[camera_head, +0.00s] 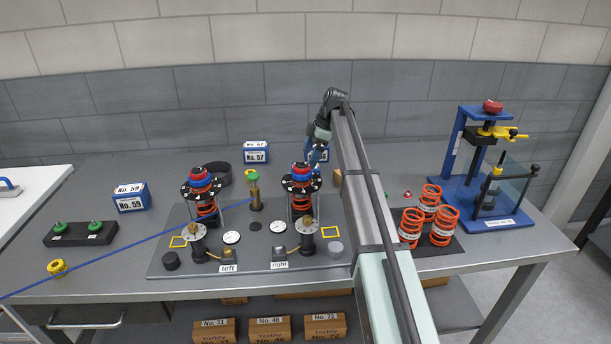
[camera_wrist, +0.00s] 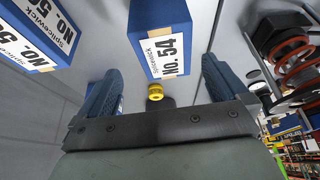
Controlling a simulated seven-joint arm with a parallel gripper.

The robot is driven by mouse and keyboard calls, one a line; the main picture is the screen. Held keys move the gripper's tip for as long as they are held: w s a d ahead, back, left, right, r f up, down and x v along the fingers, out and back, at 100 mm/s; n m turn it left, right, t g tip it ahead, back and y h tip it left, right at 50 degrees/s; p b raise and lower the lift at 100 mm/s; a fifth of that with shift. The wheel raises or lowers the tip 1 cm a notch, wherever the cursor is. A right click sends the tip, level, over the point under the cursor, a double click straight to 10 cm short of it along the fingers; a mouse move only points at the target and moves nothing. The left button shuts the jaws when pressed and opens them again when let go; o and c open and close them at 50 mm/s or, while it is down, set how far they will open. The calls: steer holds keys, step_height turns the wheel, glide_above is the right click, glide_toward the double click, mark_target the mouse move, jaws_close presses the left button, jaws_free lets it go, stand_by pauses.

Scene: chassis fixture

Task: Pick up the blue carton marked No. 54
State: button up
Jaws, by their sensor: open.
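The blue carton marked No. 54 (camera_wrist: 151,22) shows in the wrist view, with its white label facing the camera. It lies between the lines of my two blue fingers, with gaps on both sides. My gripper (camera_wrist: 161,72) is open and empty; I cannot tell whether the fingertips reach past the carton's near face. In the head view, my gripper (camera_head: 317,155) is at the back of the bench, behind the right spring stand. A blue carton with a white label (camera_head: 323,157) is there, mostly hidden by my gripper, its number unreadable.
Carton No. 57 (camera_head: 256,146) stands at the back, and carton No. 59 (camera_head: 130,198) at the left. Another blue carton (camera_wrist: 42,25) is upper left in the wrist view. The right spring stand (camera_head: 301,190) is close in front of my gripper. A blue press (camera_head: 487,160) stands right.

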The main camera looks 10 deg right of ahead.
steer(key=x, duration=0.2)
steer(key=shift+a+f, duration=0.1)
steer(key=shift+f, duration=0.2)
steer(key=x, duration=0.4)
steer(key=shift+s+f, duration=0.15)
steer(key=shift+s, duration=0.25)
steer(key=shift+f, duration=0.4)
steer(key=shift+f, duration=0.25)
steer(key=shift+c, duration=0.2)
steer(key=c, duration=1.1)
steer(key=shift+c, duration=0.2)
